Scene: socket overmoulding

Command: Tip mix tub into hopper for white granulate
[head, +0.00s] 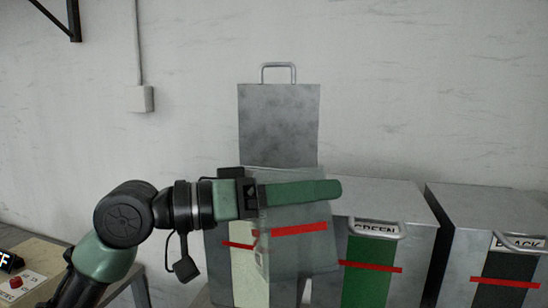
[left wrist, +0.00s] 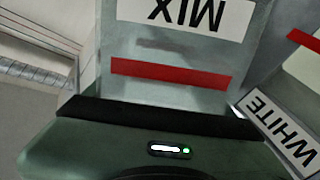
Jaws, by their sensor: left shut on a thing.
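My left gripper (head: 300,190) is shut on the mix tub (head: 300,252), a see-through grey tub with a red band. It holds the tub slightly tilted in front of the hopper for white granulate (head: 243,270). In the left wrist view the tub (left wrist: 170,95) shows its MIX label upside down above the red band. The hopper's WHITE label (left wrist: 278,132) shows at the right there. The hopper's grey lid (head: 278,125) stands up, open, behind the tub. The tub and gripper hide the hopper's mouth and the tub's contents are not clear. My right gripper is not in view.
The closed green hopper (head: 385,195) stands right of the white one, and the closed black hopper (head: 490,205) further right. A bench with a red button (head: 15,282) is at the lower left. A plain wall stands behind.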

